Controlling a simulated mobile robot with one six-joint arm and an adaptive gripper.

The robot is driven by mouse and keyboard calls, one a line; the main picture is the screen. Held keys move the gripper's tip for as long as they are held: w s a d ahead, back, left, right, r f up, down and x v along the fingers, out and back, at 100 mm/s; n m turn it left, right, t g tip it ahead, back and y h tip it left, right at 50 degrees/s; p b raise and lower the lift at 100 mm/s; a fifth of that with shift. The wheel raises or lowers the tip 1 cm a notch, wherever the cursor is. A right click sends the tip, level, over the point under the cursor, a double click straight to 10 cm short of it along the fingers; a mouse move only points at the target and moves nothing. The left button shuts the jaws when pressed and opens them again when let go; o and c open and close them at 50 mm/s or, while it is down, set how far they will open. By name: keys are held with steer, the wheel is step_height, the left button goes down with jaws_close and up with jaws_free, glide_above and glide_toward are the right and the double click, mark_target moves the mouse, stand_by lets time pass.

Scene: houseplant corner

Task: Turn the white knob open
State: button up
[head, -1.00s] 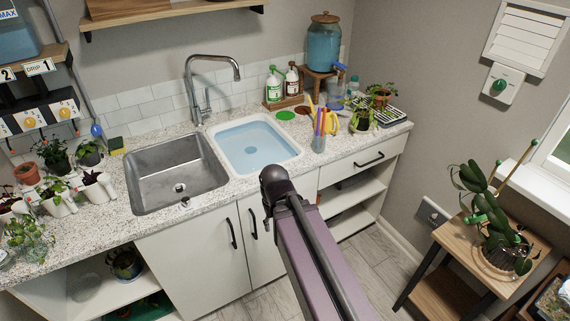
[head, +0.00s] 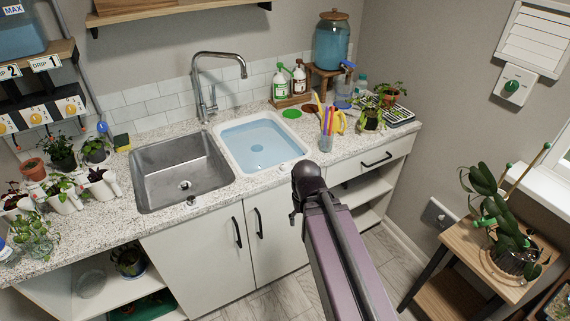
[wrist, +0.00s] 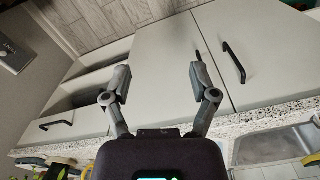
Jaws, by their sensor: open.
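No knob shows clearly as white. A grey wall plate (head: 437,213) low on the right wall bears a small pale part, too small to make out; a grey plate (wrist: 14,52) also shows at the wrist view's left edge. Round yellowish knobs sit on white panels (head: 70,107) at the far left. A green knob (head: 512,86) sits on a white wall plate at the upper right. My gripper (wrist: 159,73) is open and empty, its two fingers apart before the cabinet fronts. In the head view my arm hides most of it.
The counter (head: 215,185) bears two basins, a tap, bottles and potted plants. Cabinet doors (head: 195,262) with black handles stand below, with a drawer (head: 372,158) and open shelves at right. A wooden plant stand (head: 470,238) is at the right. Floor between is clear.

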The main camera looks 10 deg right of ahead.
mark_target(284, 164)
steer(key=w+r+m+p, duration=0.1)
steer(key=w+r+p, duration=0.2)
steer(key=w, duration=0.6)
steer(key=w+r+m+p, duration=0.2)
steer(key=w+r+p, duration=0.2)
steer(key=w, duration=0.6)
steer(key=w+r+m+p, duration=0.2)
steer(key=w+r+p, duration=0.2)
steer(key=w, duration=0.6)
steer(key=shift+r, duration=0.2)
steer(key=shift+f, duration=0.2)
step_height(284, 164, down, 13)
steer(key=b, duration=1.3)
steer(key=shift+f+b, duration=0.2)
steer(key=shift+b, duration=0.1)
jaws_close()
